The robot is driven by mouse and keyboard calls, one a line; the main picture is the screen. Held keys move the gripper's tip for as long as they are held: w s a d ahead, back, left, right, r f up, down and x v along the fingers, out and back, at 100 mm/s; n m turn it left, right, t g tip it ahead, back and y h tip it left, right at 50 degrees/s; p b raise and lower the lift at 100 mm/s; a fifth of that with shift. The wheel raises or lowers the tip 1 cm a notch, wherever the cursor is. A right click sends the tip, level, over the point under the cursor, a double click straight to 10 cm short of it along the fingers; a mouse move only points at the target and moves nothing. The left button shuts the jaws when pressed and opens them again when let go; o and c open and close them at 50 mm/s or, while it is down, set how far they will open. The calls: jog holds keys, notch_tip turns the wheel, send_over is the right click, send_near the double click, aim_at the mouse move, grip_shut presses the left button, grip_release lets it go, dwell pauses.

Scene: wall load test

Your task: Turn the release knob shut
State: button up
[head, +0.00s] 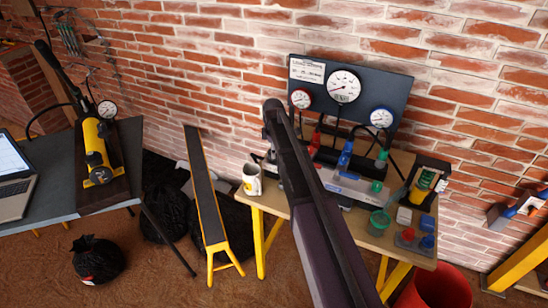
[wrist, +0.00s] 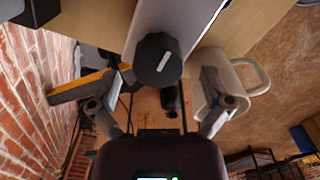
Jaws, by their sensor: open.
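The release knob (wrist: 157,60), a dark round knob with a white pointer line, shows in the wrist view on the end of a pale metal body (wrist: 188,25). The line is tilted a little from upright in that picture. My gripper (wrist: 162,88) is open, with one finger on each side and the knob ahead between the fingertips. I see no finger touching the knob. In the head view my arm covers the knob and most of my gripper; a grey pump body (head: 352,186) shows to the right of my arm.
A white mug (head: 252,180) stands at the table's left edge; in the wrist view it (wrist: 228,78) is close behind the right finger. A gauge panel (head: 375,85) stands behind. Small cups and a green container (head: 380,221) are at the right. A yellow-edged bench (head: 205,190) is at left.

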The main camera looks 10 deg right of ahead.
jog(key=shift+f+b, duration=0.5)
jog(key=shift+f, duration=0.2)
jog(key=c, duration=1.1)
jog(key=shift+d, duration=0.15)
jog(key=shift+c, duration=0.2)
